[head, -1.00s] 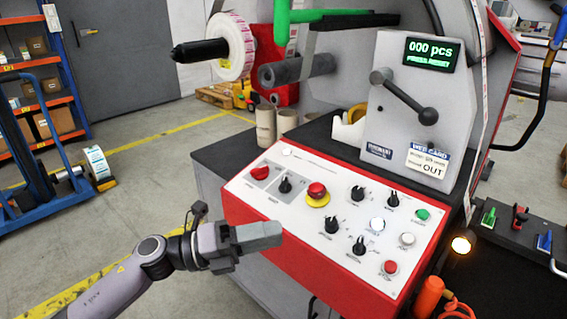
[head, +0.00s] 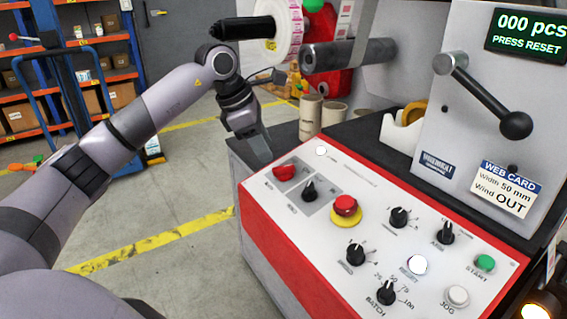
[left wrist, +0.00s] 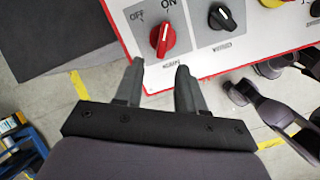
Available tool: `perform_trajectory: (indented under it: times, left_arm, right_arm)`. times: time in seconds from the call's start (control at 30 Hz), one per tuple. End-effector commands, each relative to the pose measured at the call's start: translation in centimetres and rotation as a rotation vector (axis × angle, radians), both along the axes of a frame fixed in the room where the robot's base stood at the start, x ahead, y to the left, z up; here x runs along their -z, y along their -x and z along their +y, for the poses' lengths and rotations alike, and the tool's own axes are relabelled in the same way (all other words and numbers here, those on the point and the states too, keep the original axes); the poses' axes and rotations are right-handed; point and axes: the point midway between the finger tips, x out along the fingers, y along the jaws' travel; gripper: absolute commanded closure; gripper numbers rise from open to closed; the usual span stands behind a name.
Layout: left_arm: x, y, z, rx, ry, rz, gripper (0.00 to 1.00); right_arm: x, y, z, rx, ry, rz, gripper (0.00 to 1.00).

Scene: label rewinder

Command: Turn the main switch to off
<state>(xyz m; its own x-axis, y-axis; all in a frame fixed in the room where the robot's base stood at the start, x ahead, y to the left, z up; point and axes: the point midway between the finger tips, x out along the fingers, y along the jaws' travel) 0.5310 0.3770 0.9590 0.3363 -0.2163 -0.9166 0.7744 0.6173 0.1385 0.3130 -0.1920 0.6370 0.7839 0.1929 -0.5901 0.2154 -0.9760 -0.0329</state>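The main switch is a red rotary knob (head: 284,172) on a grey plate at the panel's left end. In the left wrist view the knob (left wrist: 163,38) sits under OFF and ON labels, its white mark pointing up, nearer ON. My left gripper (head: 258,158) is at the panel's far left corner in the head view, beside the knob and apart from it. In the left wrist view my left gripper (left wrist: 159,78) is open and empty, its fingertips just short of the knob, which lies ahead of the gap. An arm, apparently my right one, shows at that view's right edge; its finger state is unclear.
A black knob (head: 310,190) is close beside the switch, then a red emergency button (head: 345,206) on yellow. More knobs and buttons cover the sloped panel (head: 330,252). Cardboard cores (head: 311,116) and a dark roller (head: 350,56) stand behind.

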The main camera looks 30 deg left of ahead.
Motion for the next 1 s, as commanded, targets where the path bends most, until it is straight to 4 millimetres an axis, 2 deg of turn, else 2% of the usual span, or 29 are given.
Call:
perform_trajectory:
  times: [0.1, 0.3, 0.47, 0.7, 0.73, 0.83, 0.87, 1.0]
  left_arm:
    - [2.0, -0.6, -0.6, 0.004, 0.004, 0.004, 0.61]
    - [4.5, -1.6, -1.3, 0.004, 0.005, 0.004, 0.61]
    - [5.4, -1.9, -1.5, 0.004, 0.006, 0.000, 0.61]
    - [5.5, -2.0, -1.5, 0.003, 0.006, 0.000, 0.61]
    - [5.5, -2.0, -1.5, 0.003, 0.006, 0.000, 0.64]
    - [5.5, -2.0, -1.5, 0.003, 0.006, 0.000, 0.96]
    - [5.5, -2.0, -1.5, 0.003, 0.006, 0.000, 1.00]
    - [5.5, -2.0, -1.5, 0.003, 0.006, 0.000, 1.00]
  right_arm:
    - [0.2, 0.1, 0.1, -0.001, -0.002, 0.002, 1.00]
    - [0.5, 0.4, 0.1, 0.000, -0.003, 0.011, 1.00]
    - [0.6, 0.5, 0.1, 0.001, -0.004, 0.015, 1.00]
    - [0.6, 0.5, 0.2, 0.004, -0.007, 0.016, 1.00]
    - [0.6, 0.5, 0.2, 0.004, -0.008, 0.016, 1.00]
    - [0.6, 0.5, 0.2, 0.004, -0.008, 0.016, 1.00]
    - [0.6, 0.5, 0.2, 0.004, -0.008, 0.016, 1.00]
    - [0.6, 0.5, 0.2, 0.004, -0.008, 0.015, 1.00]
